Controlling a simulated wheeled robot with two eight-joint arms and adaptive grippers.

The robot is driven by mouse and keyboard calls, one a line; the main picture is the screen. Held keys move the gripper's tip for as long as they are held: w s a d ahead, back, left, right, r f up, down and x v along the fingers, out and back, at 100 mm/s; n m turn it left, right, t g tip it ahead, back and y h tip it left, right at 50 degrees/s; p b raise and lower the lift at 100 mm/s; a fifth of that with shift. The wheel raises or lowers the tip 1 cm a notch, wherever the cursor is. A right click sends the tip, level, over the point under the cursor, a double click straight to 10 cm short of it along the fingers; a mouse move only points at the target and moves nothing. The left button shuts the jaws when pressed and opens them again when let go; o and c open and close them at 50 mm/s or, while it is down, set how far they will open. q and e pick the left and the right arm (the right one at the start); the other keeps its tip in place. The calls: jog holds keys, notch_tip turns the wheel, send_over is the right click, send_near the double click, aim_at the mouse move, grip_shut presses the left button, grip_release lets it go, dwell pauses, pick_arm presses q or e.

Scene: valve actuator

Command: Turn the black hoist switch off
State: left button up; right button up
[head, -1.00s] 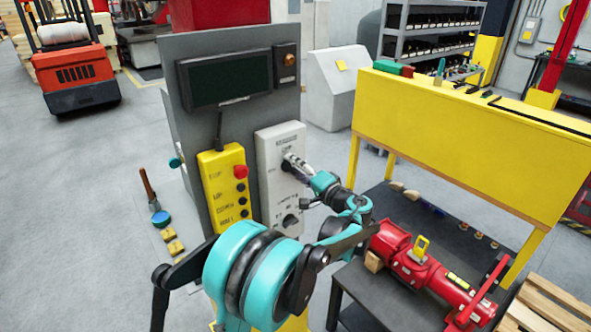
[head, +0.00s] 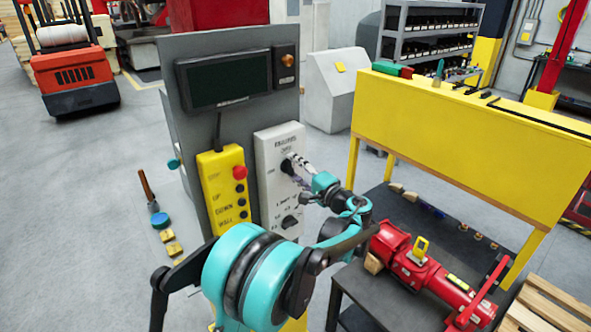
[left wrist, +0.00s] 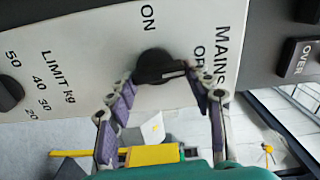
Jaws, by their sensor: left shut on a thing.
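The black switch (left wrist: 158,66) is a round knob on a white panel (left wrist: 75,35), with ON and OFF marks and the word MAINS beside it. Its pale pointer line lies on the side towards OFF. In the head view the panel (head: 268,150) is on the front of a grey cabinet. My left gripper (head: 292,166) is at the panel's upper knob and largely hides it. In the left wrist view the fingers of my left gripper (left wrist: 165,78) are on either side of the black switch, shut on it. My right gripper is not in view.
A second black knob (left wrist: 10,88), marked LIMIT kg, is on the same panel. A yellow button box (head: 225,190) with a red button hangs left of the panel. A red machine (head: 430,280) lies on a dark table at right, beside a yellow bench (head: 460,130).

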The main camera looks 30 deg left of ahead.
pick_arm(q)
jog(key=o, duration=1.1)
jog(key=shift+o, duration=0.2)
jog(key=v, duration=1.2)
jog(key=shift+w, duration=0.1)
